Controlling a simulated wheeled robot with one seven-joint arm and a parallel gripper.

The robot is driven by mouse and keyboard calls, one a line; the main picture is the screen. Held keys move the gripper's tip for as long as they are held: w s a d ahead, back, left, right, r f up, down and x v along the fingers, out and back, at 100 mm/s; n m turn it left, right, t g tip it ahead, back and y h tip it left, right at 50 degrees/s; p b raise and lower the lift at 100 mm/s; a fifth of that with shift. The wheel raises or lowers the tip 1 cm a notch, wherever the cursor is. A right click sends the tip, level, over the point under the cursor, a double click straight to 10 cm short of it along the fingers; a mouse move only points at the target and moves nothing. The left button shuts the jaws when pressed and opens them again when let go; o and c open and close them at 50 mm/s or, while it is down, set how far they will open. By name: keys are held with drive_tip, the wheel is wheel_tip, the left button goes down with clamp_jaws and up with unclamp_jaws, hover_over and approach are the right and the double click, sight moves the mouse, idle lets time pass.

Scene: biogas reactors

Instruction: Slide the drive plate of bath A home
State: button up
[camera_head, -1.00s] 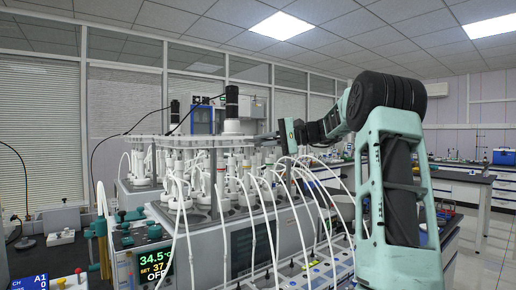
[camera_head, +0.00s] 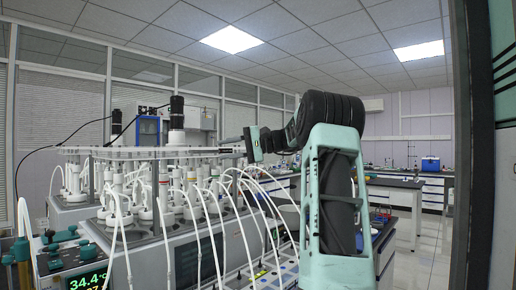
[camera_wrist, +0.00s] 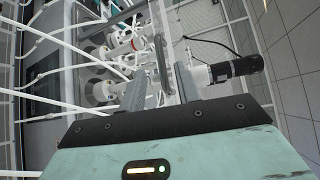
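The drive plate (camera_head: 135,153) is a flat pale plate held level above the nearer bath (camera_head: 185,257), with a black motor (camera_head: 177,112) standing on it. I take this to be bath A; its label is not readable now. In the wrist view the plate shows edge-on as a narrow strip (camera_wrist: 161,45), with the motor (camera_wrist: 235,67) to its right. My gripper (camera_wrist: 161,92) is open, its two grey fingers apart on either side of the strip's near end. In the head view my gripper (camera_head: 243,146) is at the plate's right end. I cannot tell whether it touches.
White tubes (camera_head: 215,225) arch from the bath's vessels down to a row of ports in front, below my arm. A temperature display (camera_head: 88,281) reads 34.4 at lower left. A second bath stands behind. A bench (camera_head: 395,183) with a blue box is at the right; floor there is clear.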

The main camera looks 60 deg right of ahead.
drive_tip(key=v, duration=1.1)
drive_tip(key=shift+s+b, duration=0.2)
drive_tip(key=shift+b, duration=0.1)
drive_tip(key=shift+d, duration=0.15)
